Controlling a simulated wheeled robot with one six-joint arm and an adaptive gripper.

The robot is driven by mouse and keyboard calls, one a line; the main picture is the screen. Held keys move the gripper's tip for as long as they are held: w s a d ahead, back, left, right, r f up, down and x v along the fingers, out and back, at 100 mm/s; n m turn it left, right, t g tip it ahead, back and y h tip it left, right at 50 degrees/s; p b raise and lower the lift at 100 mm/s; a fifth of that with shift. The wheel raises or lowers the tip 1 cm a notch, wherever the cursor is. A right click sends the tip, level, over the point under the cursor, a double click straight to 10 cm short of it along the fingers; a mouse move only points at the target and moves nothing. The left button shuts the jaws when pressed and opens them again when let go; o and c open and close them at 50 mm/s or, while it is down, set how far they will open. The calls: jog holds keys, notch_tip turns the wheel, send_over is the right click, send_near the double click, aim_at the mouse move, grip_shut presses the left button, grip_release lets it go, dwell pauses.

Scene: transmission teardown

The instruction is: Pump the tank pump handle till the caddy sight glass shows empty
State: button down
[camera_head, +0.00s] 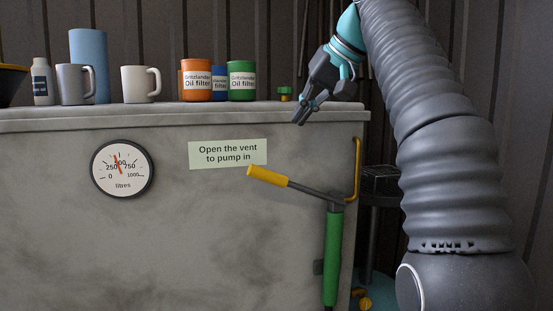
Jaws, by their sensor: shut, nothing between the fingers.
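A green tank pump (333,255) stands upright against the front of a grey tank (250,230). Its handle (268,175) has a yellow grip and a dark lever slanting up to the left from the pump top. My gripper (301,118) is shut and empty. In the picture it is above and right of the yellow grip, near the tank's top edge, and apart from the handle. A round litres gauge (122,169) on the tank points a little below 500. A label (228,153) reads "Open the vent to pump in". I see no caddy sight glass.
A small green and yellow cap-like part (285,94) sits on the tank top beside my gripper. Oil filter cans (242,81), mugs (140,84) and bottles line the top. A yellow rail (357,170) and a dark stand (381,185) are at the right.

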send_over(277, 175)
jog(key=d, duration=0.2)
jog(key=f, duration=0.5)
jog(key=shift+w+a+f, duration=0.2)
jog(key=shift+w+a, duration=0.05)
jog(key=shift+w, duration=0.1)
jog(key=f, duration=0.1)
jog(key=a+f+b, duration=0.1)
jog(key=f, duration=0.1)
jog(key=shift+s+a+f, duration=0.15)
jog(key=shift+s+f, duration=0.1)
jog(key=shift+s+a+f, duration=0.15)
jog(key=shift+f, duration=0.2)
jog(key=shift+f+b, duration=0.1)
jog(key=shift+b, duration=0.2)
